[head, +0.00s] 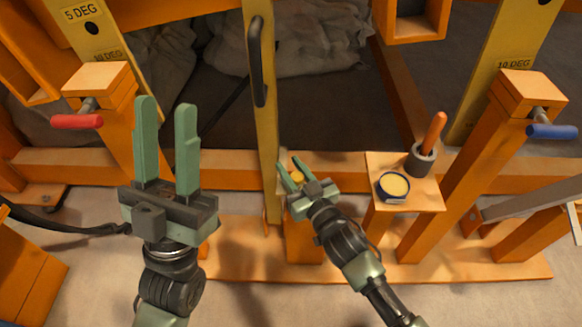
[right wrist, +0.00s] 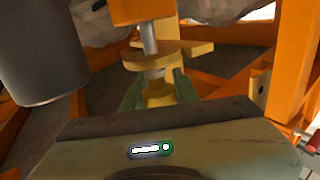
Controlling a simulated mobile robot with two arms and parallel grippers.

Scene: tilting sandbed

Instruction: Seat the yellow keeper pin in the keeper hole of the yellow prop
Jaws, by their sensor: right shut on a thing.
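The yellow prop (head: 262,130) stands upright in the middle of the head view, with a black handle on it. My right gripper (head: 290,167) is at its lower right side, shut on the yellow keeper pin (head: 297,176). In the right wrist view the yellow pin (right wrist: 157,90) sits between the two green fingers. A yellow disc and a grey shaft show beyond it, below an orange block (right wrist: 140,10). The keeper hole is not clearly visible, and I cannot tell whether the pin is in it. My left gripper (head: 165,105) is open and empty, left of the prop.
A small wooden shelf (head: 430,200) at the right holds a blue-rimmed dish (head: 393,186) and a grey cup (head: 420,160) with an orange-handled tool. Orange posts carry a red handle (head: 77,122) at left and a blue handle (head: 552,131) at right. An orange beam runs behind the grippers.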

